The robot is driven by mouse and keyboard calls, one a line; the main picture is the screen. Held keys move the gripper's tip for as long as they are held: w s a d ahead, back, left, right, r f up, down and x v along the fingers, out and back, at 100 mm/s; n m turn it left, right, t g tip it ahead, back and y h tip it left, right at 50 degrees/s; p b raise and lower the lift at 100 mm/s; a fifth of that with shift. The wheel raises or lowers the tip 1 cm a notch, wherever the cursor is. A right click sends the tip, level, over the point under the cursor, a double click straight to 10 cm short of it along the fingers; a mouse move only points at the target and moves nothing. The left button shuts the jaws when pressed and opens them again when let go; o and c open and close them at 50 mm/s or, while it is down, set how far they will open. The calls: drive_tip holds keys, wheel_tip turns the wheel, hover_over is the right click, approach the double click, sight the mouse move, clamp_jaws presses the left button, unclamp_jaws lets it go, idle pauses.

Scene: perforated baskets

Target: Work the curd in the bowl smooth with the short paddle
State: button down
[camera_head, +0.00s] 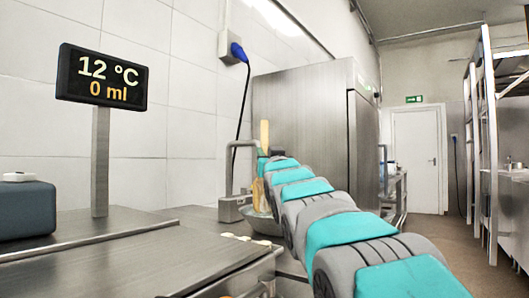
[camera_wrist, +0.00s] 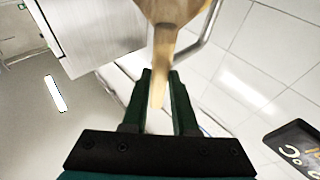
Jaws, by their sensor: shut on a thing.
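My gripper (camera_head: 262,166) is shut on the wooden short paddle (camera_head: 264,134), whose narrow end sticks up above the fingers. In the wrist view the paddle (camera_wrist: 165,45) runs between my dark green fingers (camera_wrist: 160,84) and widens at the top edge. Below the gripper, a tan part shows just above the grey metal bowl (camera_head: 261,224), partly behind my arm. My arm hides much of the bowl, and the curd inside cannot be made out. I cannot tell whether the paddle touches the curd.
A bent metal pipe on a block (camera_head: 233,206) stands left of the bowl. Several pale flat pieces (camera_head: 240,238) lie on the steel counter (camera_head: 120,262). A display (camera_head: 102,78) reads 12 °C and 0 ml. A dark box (camera_head: 25,210) sits far left. A steel cabinet (camera_head: 305,120) stands behind.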

drive_tip(key=shift+w+d+f, duration=0.1)
drive_tip(key=shift+w+d, duration=0.05)
drive_tip(key=shift+d, duration=0.05)
drive_tip(key=shift+a+r, duration=0.3)
drive_tip(key=shift+a, duration=0.05)
drive_tip(key=shift+d, duration=0.1)
drive_tip(key=shift+d+f, duration=0.1)
drive_tip(key=shift+d, duration=0.6)
drive_tip(key=shift+a+f, duration=0.15)
drive_tip(key=shift+s+a+b, duration=0.25)
drive_tip(key=shift+a+b, duration=0.45)
drive_tip(key=shift+a, duration=0.15)
